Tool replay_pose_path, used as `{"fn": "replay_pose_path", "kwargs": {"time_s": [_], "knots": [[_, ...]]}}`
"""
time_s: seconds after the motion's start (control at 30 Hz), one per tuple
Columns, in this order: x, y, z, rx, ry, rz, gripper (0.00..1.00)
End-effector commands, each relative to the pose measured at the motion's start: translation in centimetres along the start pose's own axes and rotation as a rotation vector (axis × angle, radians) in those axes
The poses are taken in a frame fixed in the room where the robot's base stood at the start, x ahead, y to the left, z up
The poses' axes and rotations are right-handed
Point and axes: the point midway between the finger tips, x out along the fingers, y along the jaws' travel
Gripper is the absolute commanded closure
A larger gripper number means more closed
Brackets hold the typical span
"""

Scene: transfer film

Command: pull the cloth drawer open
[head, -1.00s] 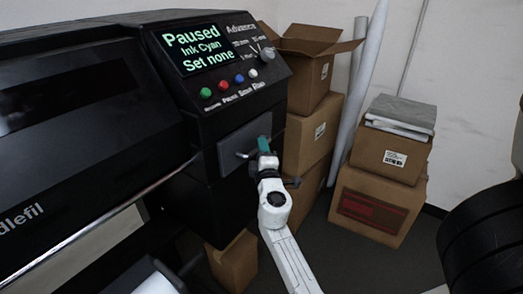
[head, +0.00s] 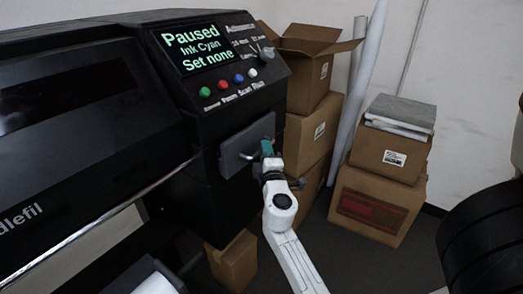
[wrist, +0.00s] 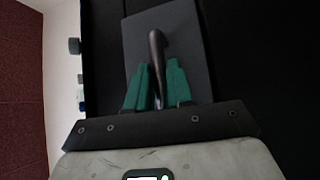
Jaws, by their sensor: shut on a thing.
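The cloth drawer's grey front (head: 233,153) is on the black printer's end, below the control buttons. It stands out a little from the printer's face, and I cannot see inside it. Its bar handle (head: 246,156) shows in the head view, partly hidden by my gripper (head: 267,150). In the wrist view the dark handle (wrist: 156,45) runs down between the green fingers of my gripper (wrist: 157,80), with the grey drawer front (wrist: 187,45) behind it. My gripper is shut on the handle.
The printer's screen (head: 192,48) reads "Paused, Ink Cyan, Set none". Stacked cardboard boxes (head: 305,140) stand close to the right of the drawer, with more boxes (head: 375,205) farther right. Some floor (head: 350,260) shows clear in front of the boxes.

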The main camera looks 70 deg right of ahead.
Motion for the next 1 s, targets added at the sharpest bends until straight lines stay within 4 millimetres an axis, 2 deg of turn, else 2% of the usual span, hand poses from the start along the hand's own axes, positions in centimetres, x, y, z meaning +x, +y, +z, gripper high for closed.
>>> {"fn": "replay_pose_path", "kwargs": {"time_s": [0.6,0.8,1.0], "knots": [[-8.8,1.8,8.9,-0.005,-0.002,-0.003,1.0],[-10.3,2.4,10.4,-0.003,-0.001,-0.004,1.0],[-10.8,2.7,10.8,-0.002,-0.001,-0.003,1.0]]}}
